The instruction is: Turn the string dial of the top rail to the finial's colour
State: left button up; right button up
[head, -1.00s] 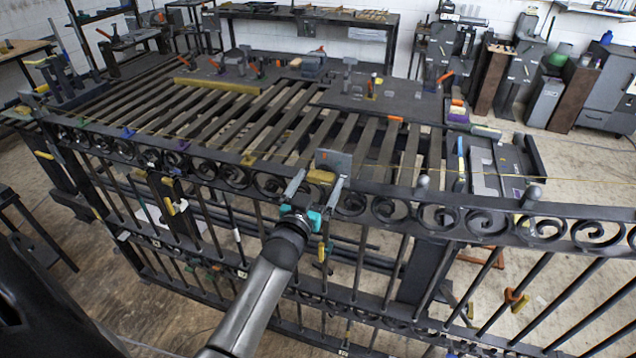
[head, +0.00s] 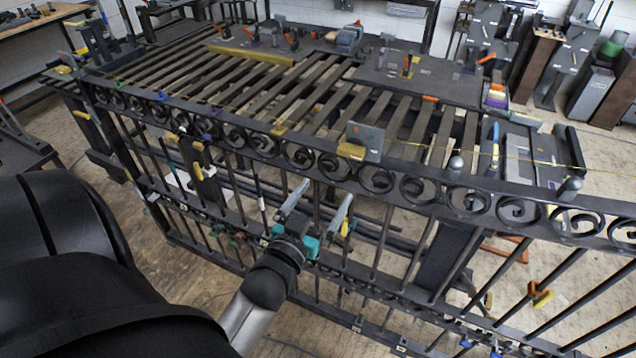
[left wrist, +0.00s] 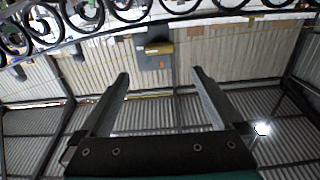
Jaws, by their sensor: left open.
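The gate's dark top rail (head: 245,122) runs across the head view above a band of scrolls, with a thin yellow string along it. A grey plate (head: 369,136) with a yellow block (head: 351,151) stands on the rail; the plate also shows in the left wrist view (left wrist: 151,62). I cannot tell which part is the dial. My left gripper (head: 325,192) is open and empty, below the plate and in front of the bars. It also shows in the left wrist view (left wrist: 160,74).
Small green (head: 118,84), blue (head: 162,97) and purple (head: 205,110) pieces sit along the rail's left part. A slatted bench (head: 290,85) with clamps lies behind the gate.

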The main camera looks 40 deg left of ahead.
pick_arm(q)
jog(key=shift+v, duration=0.9)
jog(key=s+d+f+m+g+h+b, duration=0.1)
jog(key=s+d+f+g+b, duration=0.2)
jog(key=f, duration=1)
jog(key=s+d+f+g+h+b, duration=0.2)
jog(key=s+d+f+b, duration=0.15)
jog(key=f, duration=0.95)
jog(key=s+d+f+m+g+h+b, duration=0.1)
jog(key=s+d+f+g+b, duration=0.2)
jog(key=f, duration=1.1)
jog(key=s+f+m+g+b, duration=0.3)
jog(key=s+f+g+b, duration=0.5)
jog(key=s+f, duration=1.4)
jog(key=shift+s, duration=0.6)
